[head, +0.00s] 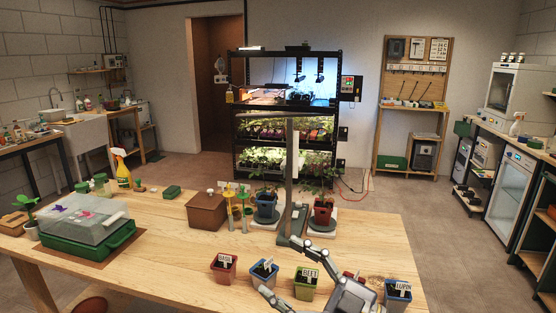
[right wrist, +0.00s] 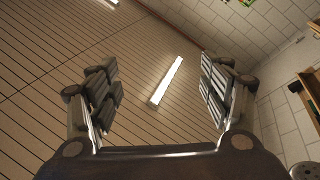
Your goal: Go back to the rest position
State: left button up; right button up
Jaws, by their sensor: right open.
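My right gripper (head: 272,265) comes in from the bottom of the head view, above the front part of the wooden table (head: 160,270). Its fingers are spread wide. In the right wrist view the open right gripper (right wrist: 155,72) has nothing between its fingers and faces the slatted ceiling and a lit lamp. My left gripper is not in the head view. The seedling rack (head: 288,108) stands against the back wall with lit shelves of plants.
Small pots line the front: red (head: 224,268), blue (head: 264,274), green "BEET" (head: 305,287), blue "LUPIN" (head: 397,296); another is partly hidden by my gripper. Behind stand a grey post (head: 289,185) and two potted plants, blue (head: 266,210) and red (head: 323,212). A lidded green tray (head: 88,240) sits left.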

jog(key=w+d+f+m+t+h, duration=0.25)
jog(key=d+m+t+h, duration=0.25)
jog(key=d+m+h, duration=0.25)
jog(key=w+d+f+m+t+h, duration=0.1)
jog(key=d+f+m+t+h, duration=0.2)
jog(key=d+m+t+h, duration=0.35)
jog(key=s+d+f+m+g+h, duration=0.2)
jog(key=s+d+f+g+h, duration=0.15)
jog(key=f, duration=0.35)
jog(key=s+d+f+m+g+h, duration=0.2)
jog(key=d+f+m+g+h, duration=0.15)
jog(key=f, duration=0.35)
jog(key=s+a+f+n+g+y, duration=0.1)
jog(key=s+f+g, duration=0.55)
jog(key=s, duration=0.45)
jog(key=s+a+f+n+g+y, duration=0.1)
jog(key=s+f+n+g, duration=0.1)
jog(key=s+f+g, duration=0.55)
jog(key=s+f+t, duration=0.1)
jog(key=s+f, duration=0.2)
jog(key=f, duration=1)
jog(key=s+f+t, duration=0.1)
jog(key=s+f, duration=0.1)
jog(key=f, duration=1.1)
jog(key=s+d+f+g, duration=0.1)
jog(key=s+d+f, duration=0.2)
jog(key=s+f, duration=1.3)
jog(key=shift+s, duration=0.6)
